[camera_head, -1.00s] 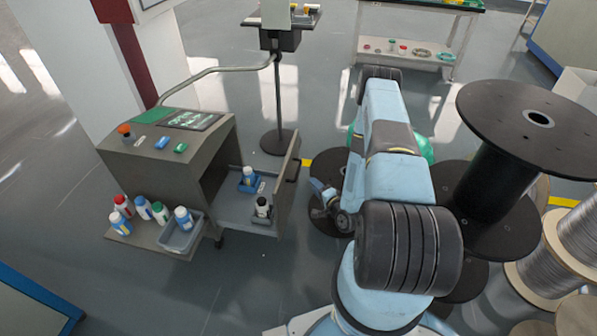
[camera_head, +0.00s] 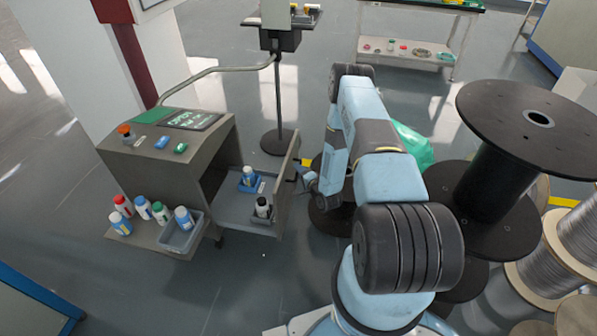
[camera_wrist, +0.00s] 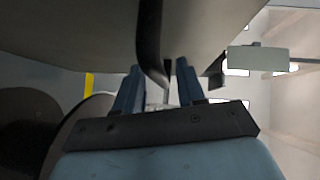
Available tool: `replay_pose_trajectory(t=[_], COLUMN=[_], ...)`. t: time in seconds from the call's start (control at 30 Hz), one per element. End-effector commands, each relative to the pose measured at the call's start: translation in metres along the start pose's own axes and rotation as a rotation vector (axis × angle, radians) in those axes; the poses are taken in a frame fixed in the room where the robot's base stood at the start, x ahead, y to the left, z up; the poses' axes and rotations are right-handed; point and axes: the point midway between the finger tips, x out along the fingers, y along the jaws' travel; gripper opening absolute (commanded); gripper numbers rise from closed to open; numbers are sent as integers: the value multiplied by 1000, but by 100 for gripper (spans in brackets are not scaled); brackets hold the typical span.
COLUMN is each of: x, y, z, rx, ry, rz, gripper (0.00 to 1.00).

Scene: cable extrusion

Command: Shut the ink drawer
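The ink drawer (camera_head: 231,209) sticks out to the right of the grey console cabinet, well open. In the wrist view, two blue fingers (camera_wrist: 158,76) stand apart below a dark curved handle (camera_wrist: 150,40). The handle's lower end appears in the gap between them; I cannot tell whether they touch it. The large pale surface above appears to be the panel.
Several bottles and a grey bin (camera_head: 181,236) sit on the cabinet's low shelf. A stand (camera_head: 279,100) with a round base is behind the drawer. Large black spools (camera_head: 490,185) crowd the right side. The floor in front of the drawer is clear.

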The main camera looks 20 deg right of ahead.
Motion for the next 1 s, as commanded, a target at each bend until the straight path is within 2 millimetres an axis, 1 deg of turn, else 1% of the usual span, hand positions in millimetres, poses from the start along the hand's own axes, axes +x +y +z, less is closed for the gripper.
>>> replay_pose_trajectory(t=[0.13, 0.43, 0.47, 0.83, 0.87, 1.0], x=[8, 10, 10, 10, 9, 9], y=[0, 0, 0, 0, 0, 1], z=[0, 0, 0, 0, 0, 0], rx=[-1, 0, 0, 0, 0, 0], ry=[0, 0, 0, 1, 1, 1], rz=[0, 0, 0, 1, 1, 2], gripper=[39, 39, 37, 2, 0, 0])
